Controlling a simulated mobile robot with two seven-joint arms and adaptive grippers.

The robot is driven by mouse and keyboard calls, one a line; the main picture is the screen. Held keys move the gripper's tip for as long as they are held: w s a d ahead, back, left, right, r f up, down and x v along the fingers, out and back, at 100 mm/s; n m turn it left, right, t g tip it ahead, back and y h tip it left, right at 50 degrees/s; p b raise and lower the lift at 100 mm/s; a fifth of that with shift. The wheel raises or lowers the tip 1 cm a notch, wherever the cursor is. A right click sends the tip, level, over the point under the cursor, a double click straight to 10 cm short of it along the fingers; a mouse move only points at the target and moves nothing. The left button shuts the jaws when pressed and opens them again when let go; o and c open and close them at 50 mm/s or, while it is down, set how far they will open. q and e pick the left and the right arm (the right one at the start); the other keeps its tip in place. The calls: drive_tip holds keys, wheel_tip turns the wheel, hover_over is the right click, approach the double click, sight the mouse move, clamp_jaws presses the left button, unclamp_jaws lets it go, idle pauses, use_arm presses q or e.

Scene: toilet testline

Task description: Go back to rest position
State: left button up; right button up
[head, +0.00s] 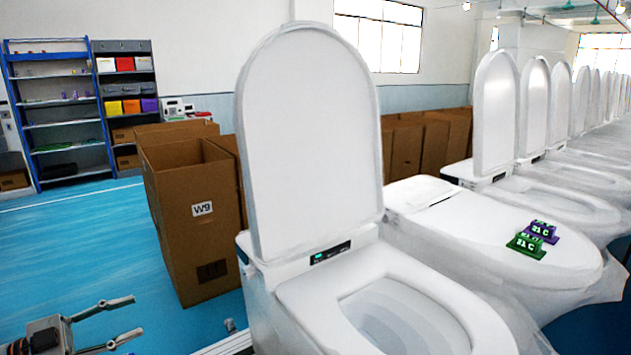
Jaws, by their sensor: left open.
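My left gripper (124,319) shows at the bottom left corner of the head view. Its two fingers are spread apart with nothing between them. It is over the blue floor, to the left of the nearest toilet (405,300) and apart from it. My right gripper is not in view.
The nearest toilet's lid (310,140) stands upright. The toilet to its right has a closed lid (490,225) with green (525,245) and purple (541,231) items on it. More toilets recede right. A cardboard box (195,225) stands behind the gripper. Blue floor (90,240) is clear at left.

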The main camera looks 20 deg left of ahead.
use_arm(q)
drive_tip(key=s+d+f+n+y, duration=0.1)
drive_tip(key=d+f+n+y, duration=0.15)
drive_tip(key=f, duration=0.45)
drive_tip(key=s+d+f+n+t+y, duration=0.1)
drive_tip(key=s+d+f+n+y, duration=0.1)
drive_tip(key=d+f+y, duration=0.3)
drive_tip(key=s+d+f+n, duration=0.1)
drive_tip(key=d+f+n, duration=0.2)
drive_tip(key=f, duration=0.5)
drive_tip(key=s+d+f+g, duration=0.1)
drive_tip(key=d+f, duration=0.2)
drive_tip(key=d, duration=0.4)
drive_tip(key=s+d+f+n+g, duration=0.1)
drive_tip(key=s+d+f, duration=0.1)
drive_tip(key=d, duration=0.6)
drive_tip(key=s+d+f+n+g+y, duration=0.1)
drive_tip(key=d+f, duration=0.3)
drive_tip(key=d, duration=0.4)
drive_tip(key=shift+s+d+g, duration=0.25)
drive_tip(key=shift+s+g, duration=0.3)
drive_tip(key=shift+g, duration=0.05)
